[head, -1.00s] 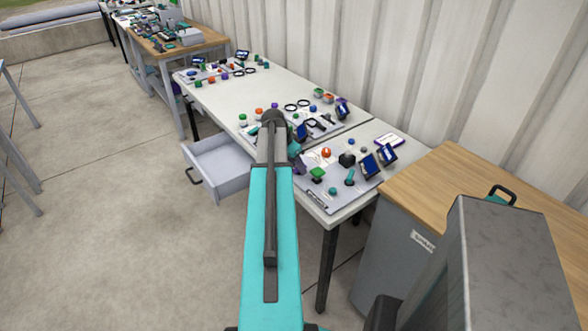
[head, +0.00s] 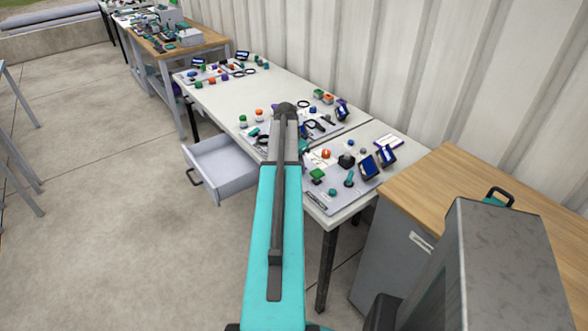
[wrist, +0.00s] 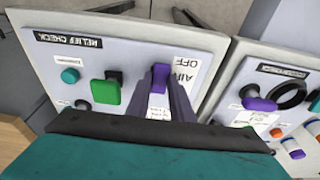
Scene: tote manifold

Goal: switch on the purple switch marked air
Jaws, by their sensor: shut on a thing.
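The purple switch (wrist: 160,76) stands on a grey panel (wrist: 205,42) in the wrist view, beside a white label reading AIR and OFF. The label appears upside down. My gripper (wrist: 166,92) is shut on the purple switch, with its dark fingers on either side of it. The fingers hide the lower part of the switch and part of the panel. In the head view my arm covers the gripper and the switch.
A green square knob (wrist: 105,91) and a teal button (wrist: 69,75) sit left of the switch. A second panel (wrist: 240,75) with another purple control (wrist: 259,104) is at right. An open drawer (head: 222,170) juts from the white table (head: 262,92).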

